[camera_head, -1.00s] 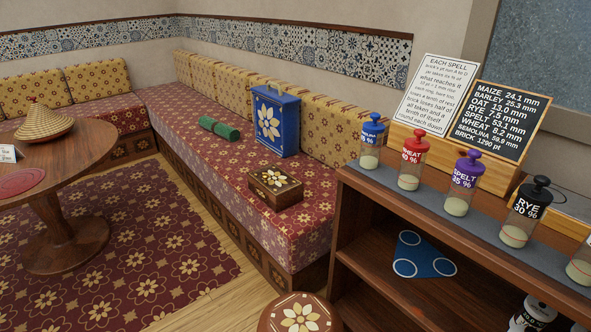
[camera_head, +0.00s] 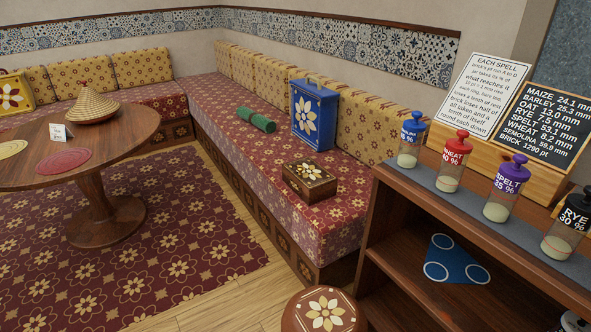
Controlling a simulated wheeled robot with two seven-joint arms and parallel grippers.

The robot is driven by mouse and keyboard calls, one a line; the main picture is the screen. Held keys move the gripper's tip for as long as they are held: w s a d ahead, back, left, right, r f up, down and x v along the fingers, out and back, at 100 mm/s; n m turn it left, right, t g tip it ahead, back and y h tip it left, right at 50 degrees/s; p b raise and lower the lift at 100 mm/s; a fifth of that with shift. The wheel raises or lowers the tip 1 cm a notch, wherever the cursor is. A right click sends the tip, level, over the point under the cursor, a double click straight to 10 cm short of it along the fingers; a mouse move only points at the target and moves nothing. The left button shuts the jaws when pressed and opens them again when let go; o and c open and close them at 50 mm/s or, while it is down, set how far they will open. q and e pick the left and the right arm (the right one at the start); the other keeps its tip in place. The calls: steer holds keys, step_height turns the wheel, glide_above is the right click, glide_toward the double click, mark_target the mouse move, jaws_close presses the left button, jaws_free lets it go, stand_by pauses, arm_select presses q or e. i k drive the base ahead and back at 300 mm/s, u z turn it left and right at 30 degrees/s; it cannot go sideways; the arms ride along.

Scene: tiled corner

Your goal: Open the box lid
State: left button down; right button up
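A small brown wooden box (camera_head: 309,182) with flower inlay on its top sits on the red patterned bench seat, near the bench's front edge. Its lid looks closed. A taller blue box (camera_head: 315,116) with a flower on its front and a handle on top stands upright behind it on the same bench, near the cushions. I cannot tell which of the two the task means. Neither of my grippers is in view.
A wooden shelf unit (camera_head: 403,200) with several labelled jars stands at right. A stool (camera_head: 324,312) with a flower top is at bottom centre. A round table (camera_head: 121,146) stands at left. A green roll (camera_head: 257,120) lies on the bench. The patterned rug (camera_head: 150,262) between is clear.

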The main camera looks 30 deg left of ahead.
mark_target(308, 172)
steer(key=u, duration=0.45)
steer(key=k, duration=0.55)
steer(key=u, duration=1.55)
steer(key=i, duration=1.4)
steer(key=z, duration=0.2)
steer(key=i, duration=1.2)
steer(key=z, duration=1.15)
steer(key=i, duration=0.55)
steer(key=u, duration=0.05)
